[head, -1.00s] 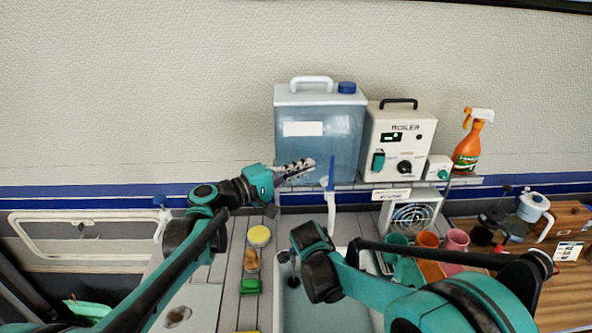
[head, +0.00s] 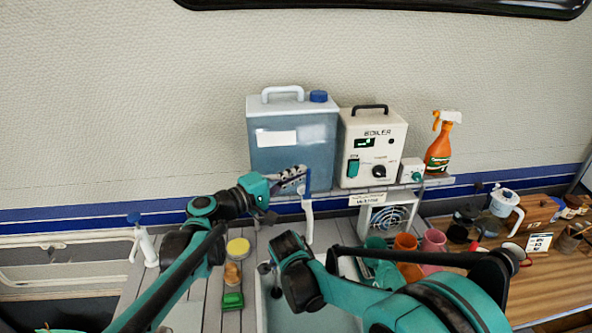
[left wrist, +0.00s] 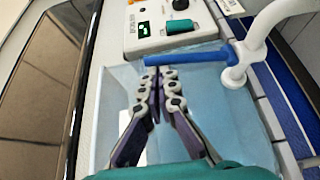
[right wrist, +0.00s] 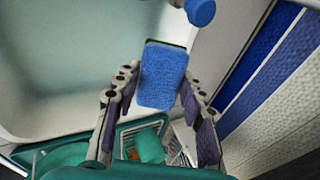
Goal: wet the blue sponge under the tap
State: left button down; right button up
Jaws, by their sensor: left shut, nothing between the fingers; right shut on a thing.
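The blue sponge (right wrist: 162,75) is held between the fingers of my right gripper (right wrist: 155,95), over the pale sink (right wrist: 60,70) in the right wrist view. A blue round end (right wrist: 200,12), apparently part of the tap, is just above the sponge. In the head view my right arm hides this gripper and the sponge. The white tap (head: 309,228) has a blue lever (head: 308,181), which also shows in the left wrist view (left wrist: 185,57). My left gripper (head: 292,178) is shut and empty, its fingertips close beside the lever; contact cannot be told. No water stream is visible.
A water container (head: 290,150), a boiler (head: 372,150) and an orange spray bottle (head: 438,155) stand on the back shelf. Several cups, including an orange cup (head: 405,245), are right of the sink.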

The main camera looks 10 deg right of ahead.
pick_arm(q)
jog(key=f+v, duration=0.1)
jog(key=v, duration=0.9)
jog(key=shift+d, duration=0.1)
dwell(0.7)
